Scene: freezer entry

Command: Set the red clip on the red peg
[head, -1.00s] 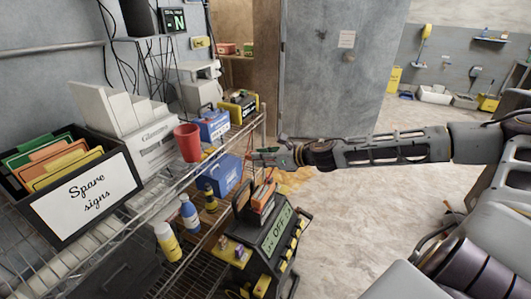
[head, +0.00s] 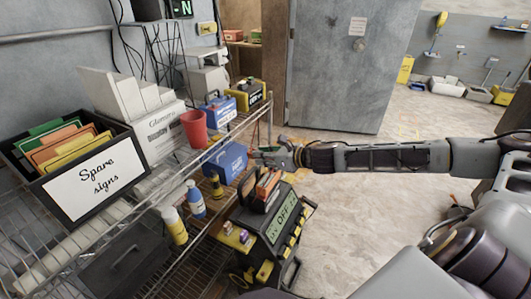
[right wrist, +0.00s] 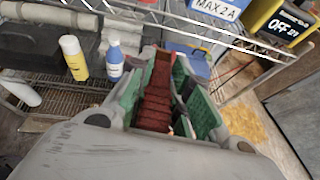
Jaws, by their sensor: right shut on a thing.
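In the head view the clip is too small to make out in the fingers. I cannot pick out the red peg in either view. My left gripper is not in view.
A wire shelf (head: 190,240) stands left, with a red cup (head: 194,128), a blue box (head: 226,161), bottles (head: 195,199) and a Spare signs box (head: 97,176). The dark cart (head: 270,225) stands below my gripper. Open floor (head: 360,220) lies right.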

